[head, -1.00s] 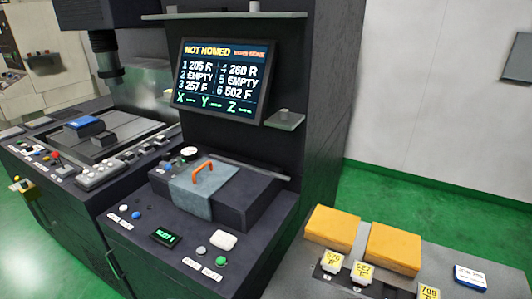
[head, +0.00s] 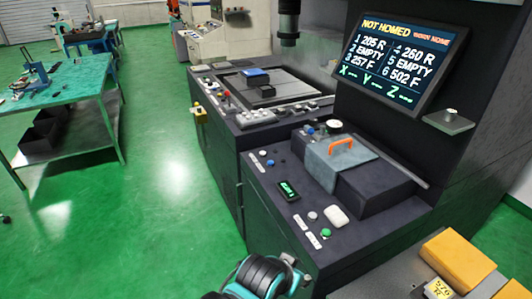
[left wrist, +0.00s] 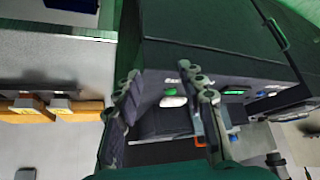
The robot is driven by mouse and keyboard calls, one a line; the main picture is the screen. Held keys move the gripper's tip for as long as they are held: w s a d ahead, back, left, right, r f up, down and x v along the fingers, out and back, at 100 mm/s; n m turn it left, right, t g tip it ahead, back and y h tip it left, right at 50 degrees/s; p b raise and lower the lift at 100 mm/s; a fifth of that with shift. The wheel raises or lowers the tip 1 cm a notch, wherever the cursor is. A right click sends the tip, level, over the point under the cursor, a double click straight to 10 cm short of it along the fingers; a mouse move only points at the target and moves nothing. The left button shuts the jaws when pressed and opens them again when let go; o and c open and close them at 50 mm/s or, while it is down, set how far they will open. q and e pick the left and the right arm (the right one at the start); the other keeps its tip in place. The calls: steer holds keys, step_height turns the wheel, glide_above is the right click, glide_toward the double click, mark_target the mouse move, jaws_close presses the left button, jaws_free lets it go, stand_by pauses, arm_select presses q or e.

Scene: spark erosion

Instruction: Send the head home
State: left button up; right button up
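The spark erosion machine's screen (head: 400,55) reads NOT HOMED at the top and lists six numbered slots, with X, Y and Z below. The dark head (head: 288,22) hangs over the machine bed. The front console (head: 262,205) carries a blue button (head: 270,162), a small green-lit display (head: 288,190), a grey button (head: 312,216) and a green button (head: 326,232). Part of my teal and black arm shows at the bottom of the head view, fingertips unseen. In the left wrist view my left gripper (left wrist: 168,88) is open and empty, the green button (left wrist: 170,91) appearing between its fingers. My right gripper is not in view.
A white block (head: 337,216) lies beside the green button. Yellow blocks (head: 458,262) sit on a grey surface at lower right. A green workbench (head: 75,95) stands at left; the floor between is clear.

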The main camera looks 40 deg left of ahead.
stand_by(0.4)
arm_select(q)
jaws_close()
stand_by(1.1)
